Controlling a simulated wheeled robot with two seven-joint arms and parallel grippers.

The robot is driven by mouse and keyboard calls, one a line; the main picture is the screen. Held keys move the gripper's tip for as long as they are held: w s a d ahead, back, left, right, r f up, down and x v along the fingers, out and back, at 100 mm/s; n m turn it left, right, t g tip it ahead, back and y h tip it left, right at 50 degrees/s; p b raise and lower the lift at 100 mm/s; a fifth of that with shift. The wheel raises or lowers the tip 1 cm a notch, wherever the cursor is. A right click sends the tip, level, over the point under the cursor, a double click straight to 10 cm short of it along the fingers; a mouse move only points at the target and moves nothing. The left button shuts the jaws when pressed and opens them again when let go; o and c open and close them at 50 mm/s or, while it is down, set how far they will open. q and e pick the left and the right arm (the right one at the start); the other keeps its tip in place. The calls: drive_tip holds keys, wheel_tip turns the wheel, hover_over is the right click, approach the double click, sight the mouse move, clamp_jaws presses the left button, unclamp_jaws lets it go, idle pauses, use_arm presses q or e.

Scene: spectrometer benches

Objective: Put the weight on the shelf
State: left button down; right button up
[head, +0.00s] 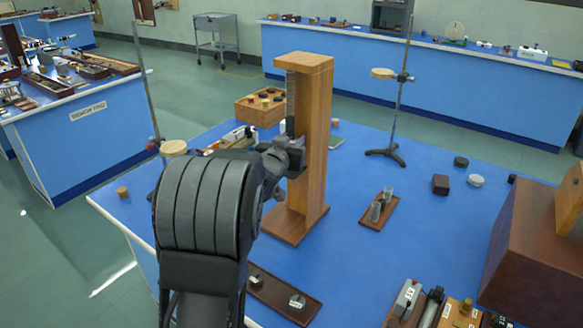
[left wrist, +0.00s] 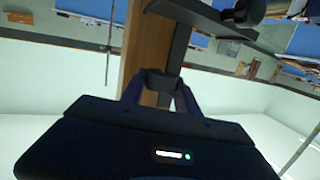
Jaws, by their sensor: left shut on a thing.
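A tall wooden stand (head: 312,130) with a dark metal strip down its front rises from the blue bench. My left gripper (head: 290,152) is at the stand's front, about halfway up, and is shut on a small dark block. In the left wrist view the fingers (left wrist: 160,82) close around this block, close against the wooden column (left wrist: 147,45). I cannot tell for sure whether the block is the weight. A dark flat ledge (left wrist: 200,18) juts from the column in the left wrist view; it may be the shelf. My right gripper is out of view.
A wooden tray with glass pieces (head: 370,216) lies right of the stand. A clamp stand (head: 394,120) and a wooden box (head: 262,106) stand behind. A large brown box (head: 520,250) fills the right edge.

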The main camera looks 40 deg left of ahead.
use_arm(q)
drive_tip(key=shift+s+a+f, duration=0.1)
drive_tip(key=shift+s+f, duration=0.1)
drive_tip(key=shift+f, duration=1.35)
wheel_tip(320, 180, down, 3)
drive_tip(key=shift+r, duration=0.1)
drive_tip(key=shift+w+f+p, duration=0.2)
drive_tip(key=shift+f+p, duration=0.15)
drive_tip(key=shift+p, duration=0.1)
